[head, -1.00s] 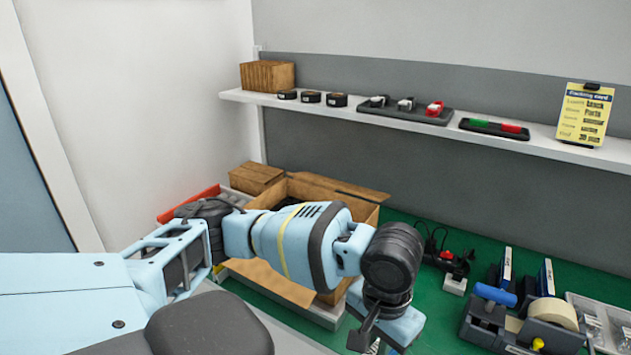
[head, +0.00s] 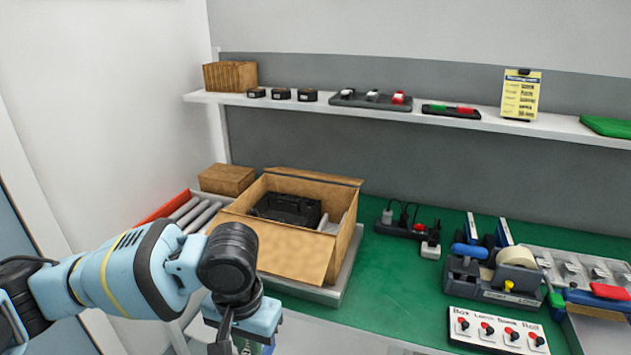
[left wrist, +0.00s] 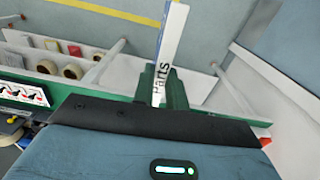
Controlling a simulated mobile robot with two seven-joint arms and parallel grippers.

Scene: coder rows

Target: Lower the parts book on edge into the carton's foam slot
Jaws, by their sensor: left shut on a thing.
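The parts book (left wrist: 172,45) shows in the left wrist view as a narrow white spine lettered "Parts" with a blue end. My left gripper (left wrist: 164,88) is shut on it, with dark green fingers beside the spine. In the head view my left gripper (head: 238,340) is low, in front of the carton, and cut by the bottom edge; the book cannot be made out clearly there. The open carton (head: 290,254) holds a black foam insert (head: 285,208); its slot cannot be made out. My right gripper is in neither view.
Red-edged rollers (head: 185,208) lie left of the carton and a smaller box (head: 227,179) behind it. A power strip (head: 400,228), tape dispenser (head: 500,275) and button panel (head: 497,330) stand to the right. The green mat (head: 395,285) between is clear. A shelf (head: 420,112) runs above.

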